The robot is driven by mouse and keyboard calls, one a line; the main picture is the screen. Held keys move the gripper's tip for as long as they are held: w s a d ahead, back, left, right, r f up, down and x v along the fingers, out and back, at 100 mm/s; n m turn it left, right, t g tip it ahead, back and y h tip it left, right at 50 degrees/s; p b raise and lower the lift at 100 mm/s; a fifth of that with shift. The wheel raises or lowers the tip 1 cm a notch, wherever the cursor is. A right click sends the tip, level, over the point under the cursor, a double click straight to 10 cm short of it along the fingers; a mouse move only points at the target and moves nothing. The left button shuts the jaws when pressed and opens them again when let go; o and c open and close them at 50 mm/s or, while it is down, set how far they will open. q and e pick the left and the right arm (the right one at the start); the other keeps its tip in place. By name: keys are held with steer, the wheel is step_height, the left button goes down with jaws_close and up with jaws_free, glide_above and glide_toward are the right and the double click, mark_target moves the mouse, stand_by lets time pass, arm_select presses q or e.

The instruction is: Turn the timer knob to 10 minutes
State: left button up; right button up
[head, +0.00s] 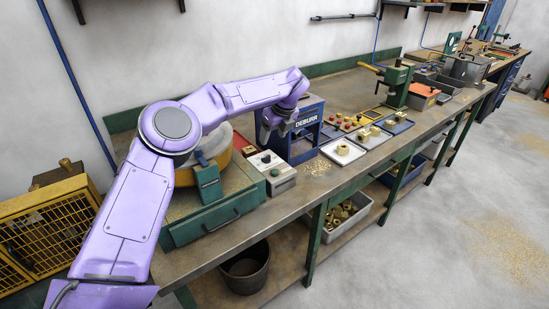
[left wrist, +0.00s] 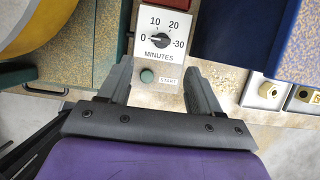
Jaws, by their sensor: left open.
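The timer knob (left wrist: 159,40) is a black dial on a light panel marked 0, 10, 20, 30 and MINUTES. Its pale pointer appears to face left, to the 0. A green START button (left wrist: 147,75) sits below it. In the head view the timer box (head: 279,181) stands near the bench's front edge, with the dark knob (head: 266,158) on top. My left gripper (left wrist: 156,74) is open and empty. In the left wrist view its two dark fingers lie below the knob, either side of the button, apart from the knob. My right gripper is not in view.
The blue DEBURR machine (head: 306,122) stands right of the timer box, close to my left gripper. A yellow-rimmed drum machine (head: 184,176) stands on the left. White trays with brass parts (head: 343,153) lie further right. Brass chips lie on the bench between.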

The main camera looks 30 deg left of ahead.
mark_target(266, 156)
arm_select(q)
steer(key=p+x, duration=0.3)
steer(key=x, duration=0.7)
steer(key=shift+w, duration=0.1)
steer(key=shift+w+a+f, duration=0.1)
steer(key=shift+a+f, duration=0.05)
steer(key=shift+f, duration=0.3)
steer(key=c, duration=1)
steer(key=shift+c, duration=0.2)
